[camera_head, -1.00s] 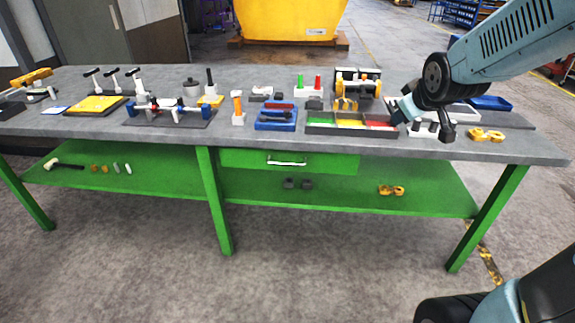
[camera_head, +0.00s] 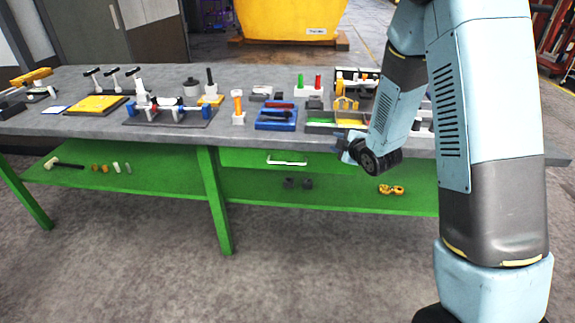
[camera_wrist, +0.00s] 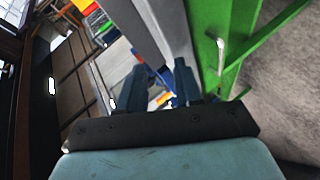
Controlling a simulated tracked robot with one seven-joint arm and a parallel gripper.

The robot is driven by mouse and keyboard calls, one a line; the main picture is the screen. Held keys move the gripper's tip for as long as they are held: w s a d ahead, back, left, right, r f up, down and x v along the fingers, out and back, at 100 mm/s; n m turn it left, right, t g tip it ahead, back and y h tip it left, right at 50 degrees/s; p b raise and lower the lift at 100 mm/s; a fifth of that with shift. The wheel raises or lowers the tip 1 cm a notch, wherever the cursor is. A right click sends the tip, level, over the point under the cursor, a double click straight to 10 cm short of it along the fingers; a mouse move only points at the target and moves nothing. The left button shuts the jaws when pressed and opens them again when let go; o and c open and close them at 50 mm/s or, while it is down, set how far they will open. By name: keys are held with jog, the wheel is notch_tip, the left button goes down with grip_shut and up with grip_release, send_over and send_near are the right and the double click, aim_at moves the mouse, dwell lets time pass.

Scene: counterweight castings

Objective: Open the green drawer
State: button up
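The green drawer (camera_head: 240,159) is under the front edge of the grey workbench, and its front looks flush and shut. Its pale bar handle (camera_head: 287,161) is on the drawer front. My gripper (camera_head: 346,147) is in front of the bench edge, right of the handle and apart from it. In the wrist view, my gripper (camera_wrist: 160,76) has its two dark blue fingers spread with no object held between them. The handle (camera_wrist: 221,56) shows there to the right of the fingers, on the green drawer front (camera_wrist: 207,22).
The workbench top (camera_head: 60,127) holds several tools and fixtures, including a blue tray (camera_head: 277,124) near the front edge. A green lower shelf (camera_head: 330,199) runs below the drawer, with yellow parts (camera_head: 391,189) on it. The floor in front is clear.

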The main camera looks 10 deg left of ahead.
aim_at(288, 164)
jog(key=s+a+f+n+y, duration=0.4)
jog(key=a+f+n+y, duration=0.25)
jog(key=f, duration=0.55)
jog(key=shift+g+h, duration=0.4)
jog(key=shift+h, duration=0.05)
jog(key=x, duration=1.4)
jog(key=shift+s+a+r, duration=0.1)
jog(key=shift+s+a, duration=0.05)
jog(key=shift+s, duration=0.05)
jog(key=shift+c, duration=0.4)
grip_shut()
